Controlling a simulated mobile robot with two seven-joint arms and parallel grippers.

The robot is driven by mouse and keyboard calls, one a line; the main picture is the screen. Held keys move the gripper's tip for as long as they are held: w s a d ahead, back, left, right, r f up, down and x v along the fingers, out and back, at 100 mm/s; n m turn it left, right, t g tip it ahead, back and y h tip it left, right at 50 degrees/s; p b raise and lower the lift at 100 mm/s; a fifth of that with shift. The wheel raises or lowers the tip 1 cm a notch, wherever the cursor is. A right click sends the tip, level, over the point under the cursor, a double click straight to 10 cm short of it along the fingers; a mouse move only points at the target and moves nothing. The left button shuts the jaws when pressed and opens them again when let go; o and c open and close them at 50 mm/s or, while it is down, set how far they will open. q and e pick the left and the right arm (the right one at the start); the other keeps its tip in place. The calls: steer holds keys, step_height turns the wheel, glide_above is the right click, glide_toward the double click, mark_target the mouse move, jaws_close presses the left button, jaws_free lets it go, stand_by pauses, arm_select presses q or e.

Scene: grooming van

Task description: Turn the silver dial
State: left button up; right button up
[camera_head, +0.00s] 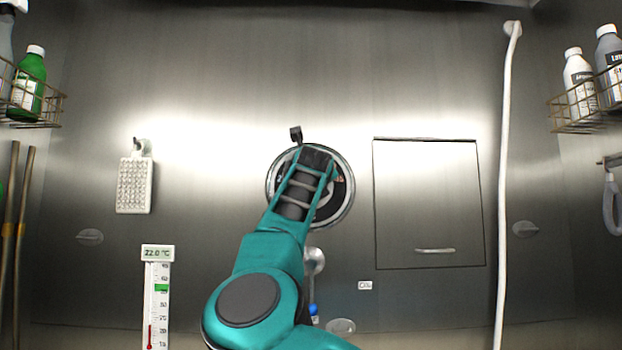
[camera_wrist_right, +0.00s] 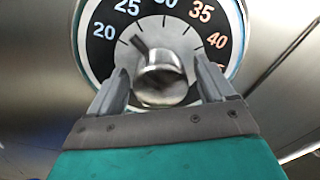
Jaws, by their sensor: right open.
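The silver dial (camera_wrist_right: 163,75) is a round metal knob in the right wrist view. It stands out from a black scale plate (camera_wrist_right: 101,50) with numbers from 20 to 40 and a lighter centre. Its dark pointer (camera_wrist_right: 139,43) aims up and left, near the 25. My right gripper (camera_wrist_right: 160,85) is open, with one finger on each side of the knob; whether the fingers touch it I cannot tell. My left gripper is not in view.
The dial is on a steel wall. A white brush (camera_head: 134,185) and a thermometer (camera_head: 157,290) are to the left. A closed panel (camera_head: 428,200) and a white hose (camera_head: 503,180) are to the right. Wire racks (camera_head: 590,115) with bottles are at the sides.

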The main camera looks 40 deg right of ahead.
steer(key=shift+w, duration=0.1)
steer(key=shift+c, duration=0.4)
steer(key=c, duration=1)
